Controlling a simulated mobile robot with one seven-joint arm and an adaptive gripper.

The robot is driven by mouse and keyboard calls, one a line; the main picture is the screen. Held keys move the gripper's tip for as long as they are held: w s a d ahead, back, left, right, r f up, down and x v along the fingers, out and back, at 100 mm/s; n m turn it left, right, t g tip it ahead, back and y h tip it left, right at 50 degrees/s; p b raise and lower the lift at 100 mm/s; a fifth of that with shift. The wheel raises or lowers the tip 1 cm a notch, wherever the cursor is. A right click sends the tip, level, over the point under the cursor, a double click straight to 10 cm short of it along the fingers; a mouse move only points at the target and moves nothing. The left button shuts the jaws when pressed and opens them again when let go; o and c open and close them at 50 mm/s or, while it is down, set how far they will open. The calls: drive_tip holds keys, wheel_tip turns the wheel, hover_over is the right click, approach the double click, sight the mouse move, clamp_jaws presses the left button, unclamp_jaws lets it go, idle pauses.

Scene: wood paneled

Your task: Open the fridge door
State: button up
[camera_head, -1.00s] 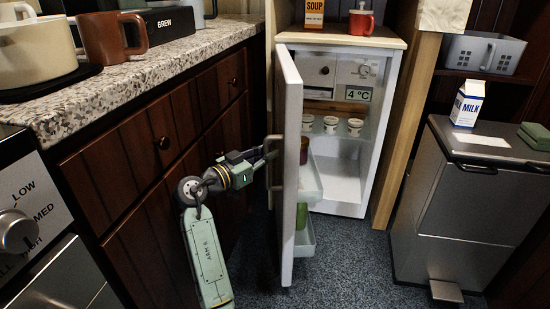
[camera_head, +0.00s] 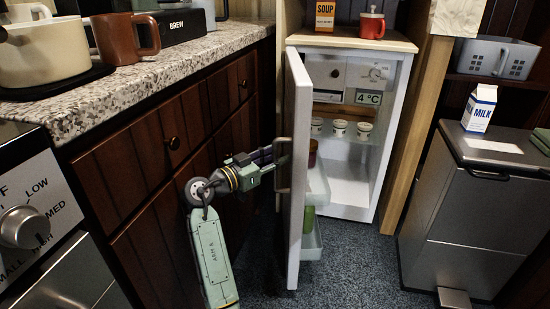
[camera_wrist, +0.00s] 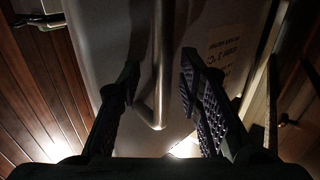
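The small white fridge (camera_head: 396,130) stands open in the head view, its lit interior and shelves showing. Its door (camera_head: 298,200) is swung far out toward me and seen nearly edge-on, hinged on the left. The door's vertical bar handle (camera_head: 283,167) is on its left-facing outer side. My gripper (camera_head: 278,160) is at this handle. In the wrist view the handle (camera_wrist: 160,70) runs between the two dark fingers of my gripper (camera_wrist: 160,80), which stand apart with a visible gap on each side. Fingertip contact in the head view is too small to tell.
Brown drawers and a granite counter (camera_head: 190,57) line the left, close to my arm. A soup carton (camera_head: 325,15) and red mug (camera_head: 372,24) stand on the fridge. A grey bin (camera_head: 465,220) with a milk carton (camera_head: 479,108) stands right. Carpet is clear before the fridge.

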sight(275, 138)
drive_tip(key=shift+r, duration=0.1)
wheel_tip(275, 138, up, 10)
drive_tip(key=shift+f, duration=0.1)
drive_tip(key=shift+c, duration=0.3)
